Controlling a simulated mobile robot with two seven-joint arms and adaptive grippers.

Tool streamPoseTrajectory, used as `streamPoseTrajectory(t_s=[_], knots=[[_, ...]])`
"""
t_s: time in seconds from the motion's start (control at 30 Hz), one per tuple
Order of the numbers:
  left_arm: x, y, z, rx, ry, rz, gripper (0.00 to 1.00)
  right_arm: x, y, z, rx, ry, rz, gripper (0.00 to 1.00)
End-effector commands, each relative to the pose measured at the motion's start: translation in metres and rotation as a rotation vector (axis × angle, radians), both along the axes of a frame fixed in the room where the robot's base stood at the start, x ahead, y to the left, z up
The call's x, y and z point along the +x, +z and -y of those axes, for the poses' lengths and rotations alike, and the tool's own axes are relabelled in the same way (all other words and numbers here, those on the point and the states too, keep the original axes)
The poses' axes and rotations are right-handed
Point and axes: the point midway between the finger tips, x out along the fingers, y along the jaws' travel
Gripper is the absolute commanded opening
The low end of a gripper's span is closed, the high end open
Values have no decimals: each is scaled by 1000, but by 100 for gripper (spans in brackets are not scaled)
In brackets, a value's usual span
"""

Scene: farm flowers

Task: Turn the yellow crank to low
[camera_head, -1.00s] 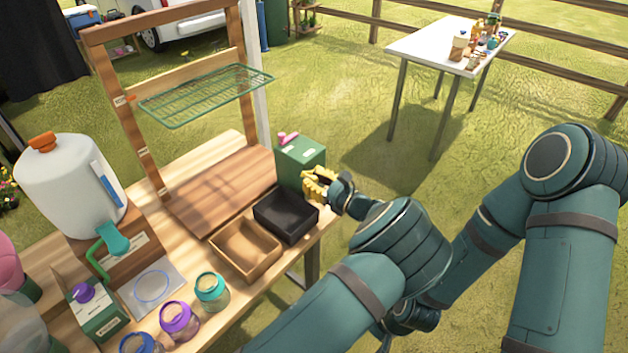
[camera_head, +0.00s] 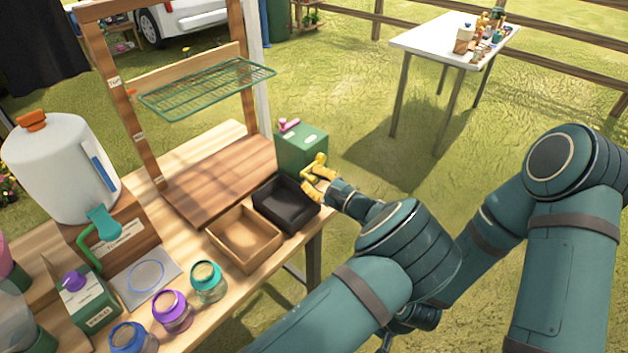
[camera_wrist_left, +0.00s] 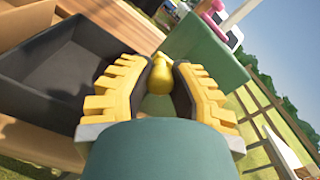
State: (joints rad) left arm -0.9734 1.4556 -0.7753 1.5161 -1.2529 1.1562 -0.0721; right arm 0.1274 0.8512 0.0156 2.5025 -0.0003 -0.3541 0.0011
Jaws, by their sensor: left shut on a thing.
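A green box (camera_head: 303,150) stands at the far right corner of the wooden bench, with a pink handle (camera_head: 288,125) on top. The yellow crank (camera_head: 320,159) is on its right side; part of it shows above my fingers. My left gripper (camera_head: 311,180) is at that side, its yellow fingers shut on the crank. In the left wrist view the crank's rounded yellow knob (camera_wrist_left: 161,75) sits between the two fingers, against the green box wall (camera_wrist_left: 205,52). The low mark cannot be made out.
A black tray (camera_head: 314,208) lies just left of my left gripper, with a wooden tray (camera_head: 246,264) beside it. A green wire rack (camera_head: 210,88) hangs above the bench. Jars and a white dispenser (camera_head: 62,170) stand at left. Grass is open to the right, before a white table (camera_head: 440,47).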

Motion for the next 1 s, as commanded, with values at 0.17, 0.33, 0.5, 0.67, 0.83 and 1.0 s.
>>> streamPoseTrajectory(t_s=[0.17, 0.33, 0.5, 0.67, 0.83, 1.0], knots=[[0, -7, 0, -38, 0, 48, 0, 1, -7, 0, 0, -1, 4, 65], [0, -8, 0, -54, 0, 70, 0, 2, -9, 0, -1, -1, 5, 65], [1, -8, 0, -56, 0, 74, 0, 2, -9, 0, -1, -1, 5, 65], [1, -7, 0, -56, 0, 74, 0, 2, -9, 0, -1, -1, 5, 65], [1, -7, 0, -56, 0, 74, 54, 2, -9, 0, -1, -1, 5, 65], [1, -7, 0, -56, 0, 74, 54, 2, -9, 0, -1, -1, 5, 65]])
